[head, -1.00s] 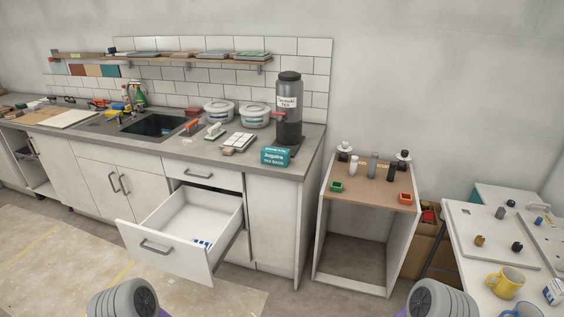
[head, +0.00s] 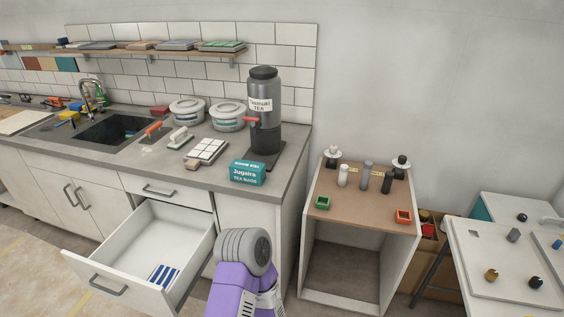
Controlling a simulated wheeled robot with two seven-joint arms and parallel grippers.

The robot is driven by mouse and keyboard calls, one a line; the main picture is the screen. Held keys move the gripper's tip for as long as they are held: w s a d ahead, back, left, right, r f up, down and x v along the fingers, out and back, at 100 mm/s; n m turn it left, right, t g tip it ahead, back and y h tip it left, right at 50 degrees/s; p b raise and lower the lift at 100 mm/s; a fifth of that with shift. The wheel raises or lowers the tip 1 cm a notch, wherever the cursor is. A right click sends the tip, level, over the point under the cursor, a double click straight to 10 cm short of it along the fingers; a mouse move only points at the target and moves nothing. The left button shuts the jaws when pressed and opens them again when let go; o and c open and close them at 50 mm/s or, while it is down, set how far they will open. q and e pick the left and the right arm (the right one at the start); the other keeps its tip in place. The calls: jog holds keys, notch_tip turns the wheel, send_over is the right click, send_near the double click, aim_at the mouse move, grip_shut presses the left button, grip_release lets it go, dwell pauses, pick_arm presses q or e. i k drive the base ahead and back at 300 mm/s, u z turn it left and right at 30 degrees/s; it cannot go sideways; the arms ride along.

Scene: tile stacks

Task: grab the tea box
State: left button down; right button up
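The tea box (head: 247,173) is a teal carton with white lettering reading "Jugaira TEA BAGS". It sits on the grey countertop (head: 205,181) near its front right corner, just in front of the dark tea dispenser (head: 265,112). One of my arms, purple with a grey rounded joint, rises from the bottom centre, below the box and in front of the cabinet. No gripper fingers show in the head view, and nothing touches the box.
An open drawer (head: 117,250) with a blue-striped item juts out below the counter. A tile sheet (head: 206,151), a float (head: 181,138) and two white tubs (head: 187,110) stand left of the box. A low open cabinet (head: 362,222) holding bottles stands right.

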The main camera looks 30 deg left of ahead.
aim_at(241, 171)
jog(key=u, duration=0.4)
jog(key=i, duration=0.85)
jog(key=u, duration=0.85)
